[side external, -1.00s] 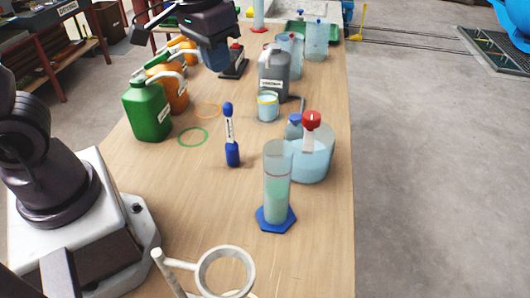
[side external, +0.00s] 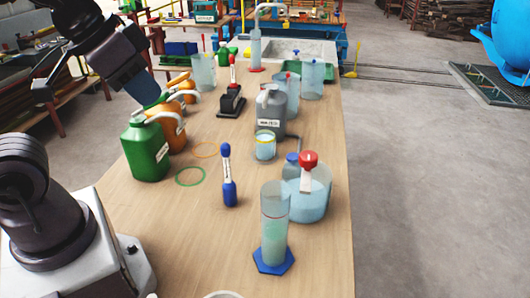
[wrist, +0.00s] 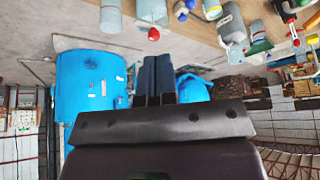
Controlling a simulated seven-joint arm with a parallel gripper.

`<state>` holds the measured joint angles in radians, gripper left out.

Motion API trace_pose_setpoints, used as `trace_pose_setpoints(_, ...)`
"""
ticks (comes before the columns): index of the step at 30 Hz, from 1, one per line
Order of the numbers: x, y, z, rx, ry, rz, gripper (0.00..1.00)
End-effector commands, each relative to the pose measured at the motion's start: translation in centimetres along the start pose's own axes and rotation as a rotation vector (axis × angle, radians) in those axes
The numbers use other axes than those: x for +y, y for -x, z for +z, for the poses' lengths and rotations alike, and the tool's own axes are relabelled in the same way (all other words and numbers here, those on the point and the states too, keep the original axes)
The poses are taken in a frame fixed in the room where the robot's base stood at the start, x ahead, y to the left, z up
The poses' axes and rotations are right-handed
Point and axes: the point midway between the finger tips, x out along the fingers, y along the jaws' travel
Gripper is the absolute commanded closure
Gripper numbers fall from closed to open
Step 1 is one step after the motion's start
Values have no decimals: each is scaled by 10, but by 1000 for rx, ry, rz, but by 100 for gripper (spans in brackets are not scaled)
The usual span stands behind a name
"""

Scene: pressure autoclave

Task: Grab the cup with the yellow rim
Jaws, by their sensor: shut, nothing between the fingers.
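The clear cup with the yellow rim (side external: 265,147) stands upright on the wooden table in the side view, in front of the grey jug. It holds pale blue liquid. A small yellow-rimmed vessel that seems to be this cup (wrist: 212,11) shows at the top of the wrist view. My gripper (side external: 148,98) is at the upper left in the side view, over the green and orange canisters and well apart from the cup. Its dark blue fingers (wrist: 157,60) are together and empty in the wrist view.
The grey jug (side external: 272,108) stands right behind the cup. A blue-capped marker-like stick (side external: 228,178), a red-capped bottle (side external: 308,190) and a graduated cylinder (side external: 274,225) stand nearer. Green canister (side external: 147,150) and orange canisters stand at left. Bare table lies left of the cup.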

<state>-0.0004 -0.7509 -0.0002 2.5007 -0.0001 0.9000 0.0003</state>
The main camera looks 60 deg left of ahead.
Motion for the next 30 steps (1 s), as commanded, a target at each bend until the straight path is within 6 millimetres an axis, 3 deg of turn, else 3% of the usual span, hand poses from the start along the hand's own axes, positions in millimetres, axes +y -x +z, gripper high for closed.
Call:
trace_pose_setpoints(14, 0, 0, 0, 0, 0, 0, 98)
trace_pose_setpoints(25, 0, 0, 0, 0, 0, 0, 13)
trace_pose_setpoints(30, 0, 0, 0, 0, 0, 0, 12)
